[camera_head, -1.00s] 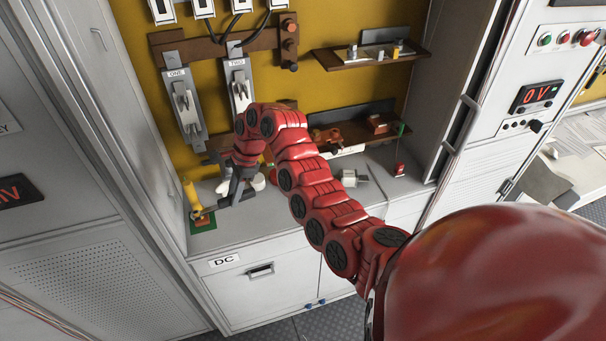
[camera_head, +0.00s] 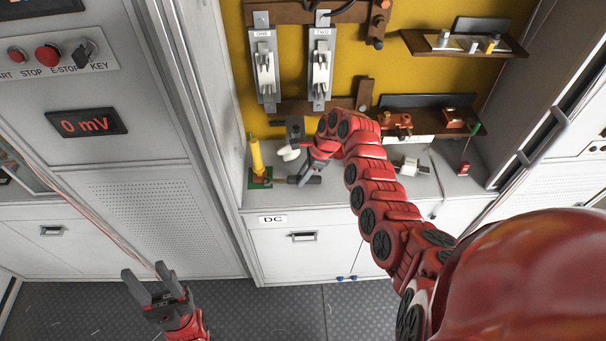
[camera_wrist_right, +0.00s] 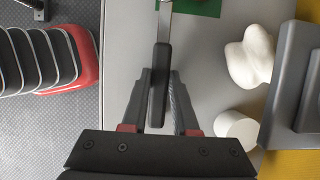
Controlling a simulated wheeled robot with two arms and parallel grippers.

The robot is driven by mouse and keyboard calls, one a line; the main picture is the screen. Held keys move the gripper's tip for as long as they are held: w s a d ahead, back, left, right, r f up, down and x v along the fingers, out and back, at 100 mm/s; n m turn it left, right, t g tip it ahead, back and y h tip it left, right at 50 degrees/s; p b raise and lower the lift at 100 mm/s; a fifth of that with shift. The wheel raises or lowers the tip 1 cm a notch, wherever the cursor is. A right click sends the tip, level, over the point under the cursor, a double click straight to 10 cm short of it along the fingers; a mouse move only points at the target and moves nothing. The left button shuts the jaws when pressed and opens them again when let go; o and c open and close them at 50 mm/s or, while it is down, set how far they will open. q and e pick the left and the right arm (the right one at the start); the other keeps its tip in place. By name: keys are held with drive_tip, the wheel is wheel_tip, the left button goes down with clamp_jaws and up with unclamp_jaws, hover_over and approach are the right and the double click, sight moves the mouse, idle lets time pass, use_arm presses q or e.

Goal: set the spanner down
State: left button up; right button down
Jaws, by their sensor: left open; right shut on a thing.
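The spanner shows in the right wrist view as a dark handle (camera_wrist_right: 158,85) with a metal shaft (camera_wrist_right: 165,20) running toward the top edge. My right gripper (camera_wrist_right: 160,95) is shut on the handle and holds it over the grey counter (camera_wrist_right: 125,55). In the head view my right gripper (camera_head: 308,166) is above the left part of the counter (camera_head: 337,194), beside a green pad (camera_head: 261,184). The spanner's far end is cut off in the wrist view. My left gripper (camera_head: 157,286) is open and empty, low in front of the cabinets.
A yellow cylinder (camera_head: 257,158) stands upright on the green pad. White pieces (camera_wrist_right: 250,55) (camera_wrist_right: 237,125) lie on the counter beside my right gripper. Two fuse holders (camera_head: 265,68) (camera_head: 320,65) hang on the yellow wall. The counter's front edge is close.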

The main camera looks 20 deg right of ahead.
drive_tip(key=shift+s+f, duration=0.15)
drive_tip(key=shift+f, duration=0.15)
drive_tip(key=c, duration=1.1)
unclamp_jaws()
drive_tip(key=o, duration=0.4)
drive_tip(key=shift+r, duration=0.1)
drive_tip(key=shift+d+r+b, duration=0.25)
drive_tip(key=shift+r+b, duration=0.15)
drive_tip(key=shift+r, duration=0.15)
drive_tip(key=b+v, duration=0.1)
drive_tip(key=v, duration=0.3)
drive_tip(key=shift+d+r+b, duration=0.15)
drive_tip(key=shift+r+b, duration=0.1)
drive_tip(key=shift+b, duration=0.15)
drive_tip(key=p+v, duration=0.1)
drive_tip(key=v, duration=0.5)
drive_tip(key=shift+r, duration=0.1)
